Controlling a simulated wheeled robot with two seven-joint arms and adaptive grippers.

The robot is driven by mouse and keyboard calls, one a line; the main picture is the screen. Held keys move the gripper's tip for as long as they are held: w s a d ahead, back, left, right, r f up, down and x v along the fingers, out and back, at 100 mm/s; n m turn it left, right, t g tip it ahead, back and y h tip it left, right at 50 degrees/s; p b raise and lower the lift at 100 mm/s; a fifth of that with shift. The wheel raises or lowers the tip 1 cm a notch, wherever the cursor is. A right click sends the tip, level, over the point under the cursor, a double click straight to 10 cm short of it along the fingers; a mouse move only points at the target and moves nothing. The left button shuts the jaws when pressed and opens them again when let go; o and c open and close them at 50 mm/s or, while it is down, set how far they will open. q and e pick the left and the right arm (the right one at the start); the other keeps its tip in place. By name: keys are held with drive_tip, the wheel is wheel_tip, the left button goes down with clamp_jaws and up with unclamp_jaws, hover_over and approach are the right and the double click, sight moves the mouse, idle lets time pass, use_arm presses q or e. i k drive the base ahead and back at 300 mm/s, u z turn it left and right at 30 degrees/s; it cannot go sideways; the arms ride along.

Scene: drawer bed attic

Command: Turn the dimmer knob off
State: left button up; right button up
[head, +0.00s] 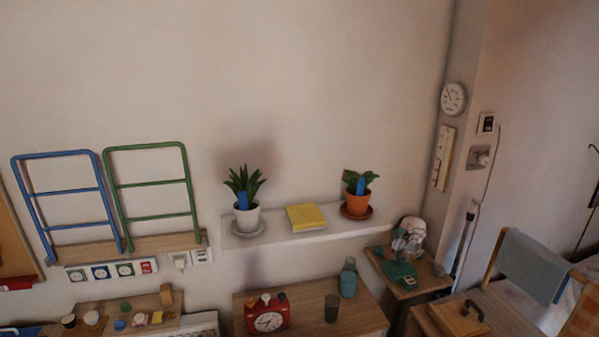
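A square wall plate with a round grey knob (480,157) is on the narrow wall face at the right, below a small dark-screened device (487,123). It looks like the dimmer, but its setting is too small to read. Neither of my grippers shows in the head view, and nothing touches the knob.
A round gauge (454,98) and a thermometer-like board (443,158) hang left of the knob. Below stand a small side table (432,282) with green cloth and a chair with grey-blue fabric (532,265). A white shelf (290,236) holds plants. The wall around the knob is mostly clear.

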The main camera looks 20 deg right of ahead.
sight(483, 160)
drive_tip(key=z, duration=1.1)
drive_tip(key=i, duration=1.15)
drive_tip(key=z, duration=0.85)
